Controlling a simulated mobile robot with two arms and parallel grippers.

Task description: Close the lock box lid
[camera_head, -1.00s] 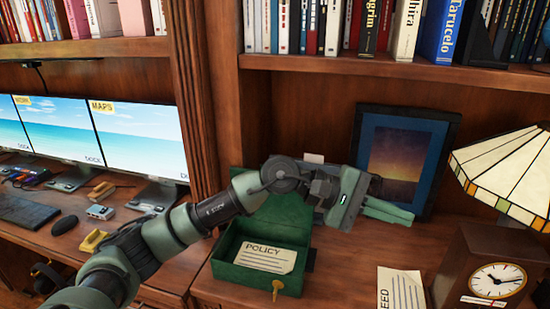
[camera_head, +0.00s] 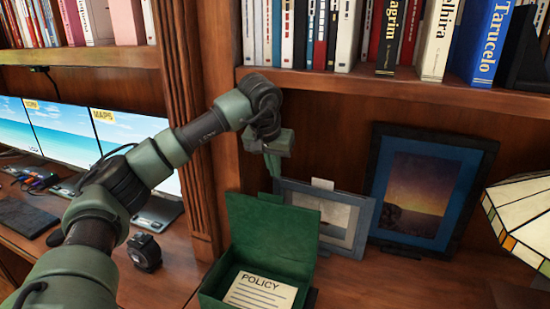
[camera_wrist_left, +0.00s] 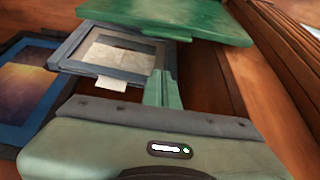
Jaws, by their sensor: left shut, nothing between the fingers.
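The green lock box (camera_head: 213,284) stands open on the wooden desk, its lower part cut off by the picture's bottom edge. Its lid (camera_head: 272,236) is raised upright at the back. The lid also shows at the top of the left wrist view (camera_wrist_left: 175,20). A POLICY paper (camera_head: 262,292) lies inside the box. My left gripper (camera_head: 272,172) points down, above and behind the lid's top edge. Its fingers (camera_wrist_left: 163,88) are shut and empty, and look apart from the lid in the wrist view. My right gripper is not in view.
A small grey picture frame (camera_head: 340,215) leans behind the lid, and a larger dark frame (camera_head: 425,190) stands right of it. A shelf of books (camera_head: 390,81) overhangs the gripper. A lamp shade (camera_head: 520,210) is at the right edge.

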